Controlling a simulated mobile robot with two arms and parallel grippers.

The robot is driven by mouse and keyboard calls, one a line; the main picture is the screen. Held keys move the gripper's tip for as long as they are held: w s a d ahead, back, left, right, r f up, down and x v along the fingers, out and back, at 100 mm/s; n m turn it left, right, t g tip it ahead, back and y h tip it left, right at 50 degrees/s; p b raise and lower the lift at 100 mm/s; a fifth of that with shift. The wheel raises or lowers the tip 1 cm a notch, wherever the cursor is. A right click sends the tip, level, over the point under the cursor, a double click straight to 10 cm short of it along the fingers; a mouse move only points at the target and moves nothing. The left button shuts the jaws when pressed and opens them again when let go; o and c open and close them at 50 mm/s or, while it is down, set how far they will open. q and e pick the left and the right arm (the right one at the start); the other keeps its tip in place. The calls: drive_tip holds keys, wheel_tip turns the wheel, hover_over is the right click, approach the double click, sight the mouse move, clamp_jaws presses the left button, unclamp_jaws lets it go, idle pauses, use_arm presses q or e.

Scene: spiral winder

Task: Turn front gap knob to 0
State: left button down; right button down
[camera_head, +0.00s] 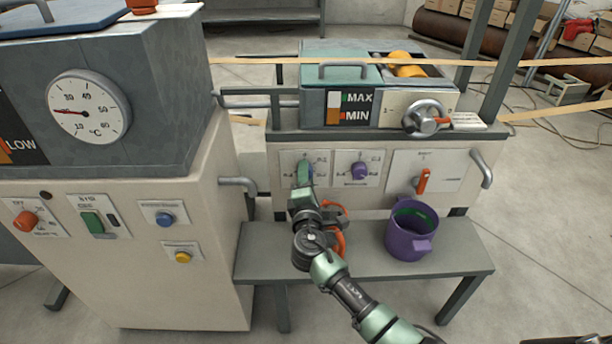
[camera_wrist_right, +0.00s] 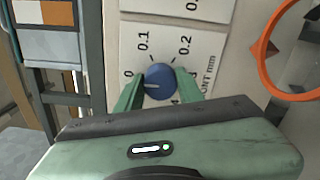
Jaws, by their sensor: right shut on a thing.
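The front gap knob (camera_wrist_right: 160,78) is a round blue knob on a white plate (camera_wrist_right: 205,40) marked 0, 0.1, 0.2 and "...ONT mm" in the right wrist view. Its white pointer mark points left, near and slightly below the 0. My right gripper (camera_wrist_right: 161,91) is shut on the knob, with one green finger at each side. In the head view my right gripper (camera_head: 303,172) reaches up to the left plate of the machine front and mostly hides the knob (camera_head: 312,170). My left gripper is not in view.
A purple pot (camera_head: 410,240) stands on the grey bench (camera_head: 465,255) below. An orange ring-shaped thing (camera_head: 340,240) lies close behind my wrist. A control cabinet (camera_head: 190,290) stands at left.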

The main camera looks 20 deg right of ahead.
drive_tip(key=shift+f, duration=0.1)
drive_tip(key=c, duration=0.9)
unclamp_jaws()
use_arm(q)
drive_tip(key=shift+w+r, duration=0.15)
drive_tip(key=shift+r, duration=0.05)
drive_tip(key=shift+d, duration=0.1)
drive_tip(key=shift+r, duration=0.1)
use_arm(e)
drive_tip(key=shift+s, duration=0.15)
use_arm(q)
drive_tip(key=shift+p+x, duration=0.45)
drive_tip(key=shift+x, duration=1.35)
use_arm(e)
drive_tip(key=v, duration=0.7)
drive_tip(key=shift+s, duration=0.3)
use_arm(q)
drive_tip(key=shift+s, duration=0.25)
use_arm(e)
drive_tip(key=shift+a, duration=0.15)
